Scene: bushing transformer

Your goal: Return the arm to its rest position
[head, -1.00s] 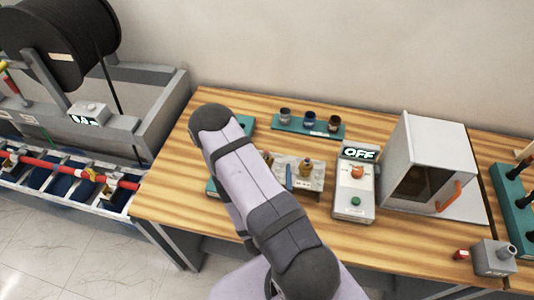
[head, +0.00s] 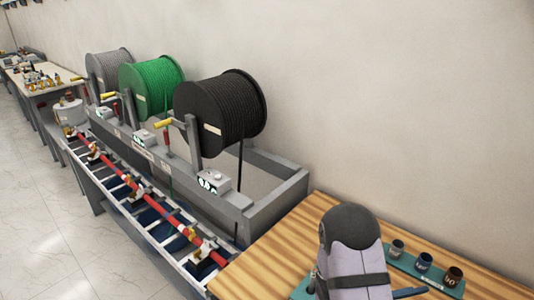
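My arm (head: 352,255) shows at the bottom right of the head view, above the wooden table (head: 274,252). Only its lavender upper part and dark rounded joint are in view. My gripper is not in the frame, so its opening and anything in it are hidden.
Behind my arm, a teal holder (head: 431,275) with three small cups stands on the table. To the left is a grey rack with black (head: 235,115), green (head: 150,88) and grey (head: 103,72) cable spools and a red rod (head: 138,200). Open floor (head: 45,240) lies at the lower left.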

